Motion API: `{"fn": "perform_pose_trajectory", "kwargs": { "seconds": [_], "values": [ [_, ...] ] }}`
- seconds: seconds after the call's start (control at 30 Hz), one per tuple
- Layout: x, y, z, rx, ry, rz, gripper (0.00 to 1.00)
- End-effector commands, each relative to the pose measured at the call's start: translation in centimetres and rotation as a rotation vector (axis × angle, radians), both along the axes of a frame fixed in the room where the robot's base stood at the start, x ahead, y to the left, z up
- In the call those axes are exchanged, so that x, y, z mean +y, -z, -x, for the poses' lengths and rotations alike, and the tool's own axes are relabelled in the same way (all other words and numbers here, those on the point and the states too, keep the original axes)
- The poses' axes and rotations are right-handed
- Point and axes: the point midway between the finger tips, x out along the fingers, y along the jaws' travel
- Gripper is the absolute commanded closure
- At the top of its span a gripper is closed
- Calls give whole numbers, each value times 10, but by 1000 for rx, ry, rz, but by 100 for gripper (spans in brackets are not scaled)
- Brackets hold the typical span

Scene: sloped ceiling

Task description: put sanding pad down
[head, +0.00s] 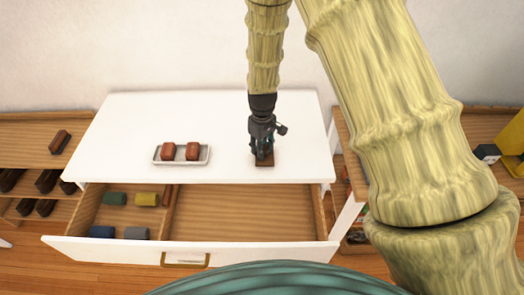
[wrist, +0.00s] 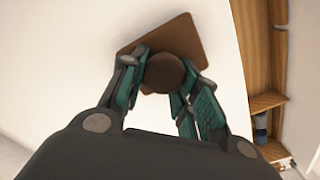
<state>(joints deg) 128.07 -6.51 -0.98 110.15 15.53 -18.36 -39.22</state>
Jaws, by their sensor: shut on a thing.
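My gripper (head: 264,158) points down over the right part of the white dresser top. It is shut on the sanding pad (head: 265,163), a flat brown square plate under the fingertips. In the wrist view the sanding pad (wrist: 180,40) shows a round dark knob (wrist: 165,72) between the two green fingers of my gripper (wrist: 162,82). The pad is at or very close to the white top (head: 290,140); I cannot tell whether it touches.
A white tray (head: 158,160) with two reddish-brown blocks stands left on the top. The drawer (head: 240,215) below is open, with green, yellow, blue and grey blocks in its left part. Wooden shelves (head: 85,125) stand left. The top between tray and gripper is clear.

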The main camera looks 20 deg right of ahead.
Motion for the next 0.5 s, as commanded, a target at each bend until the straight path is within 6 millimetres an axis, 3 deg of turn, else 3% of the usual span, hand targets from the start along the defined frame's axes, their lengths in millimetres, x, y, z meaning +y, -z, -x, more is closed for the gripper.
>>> {"fn": "perform_pose_trajectory", "kwargs": {
  "seconds": [0.43,0.47,0.5],
  "values": [
    [0,7,0,0,0,0,88],
    [0,7,0,0,0,0,67],
    [0,6,0,0,0,0,60]
  ]
}}
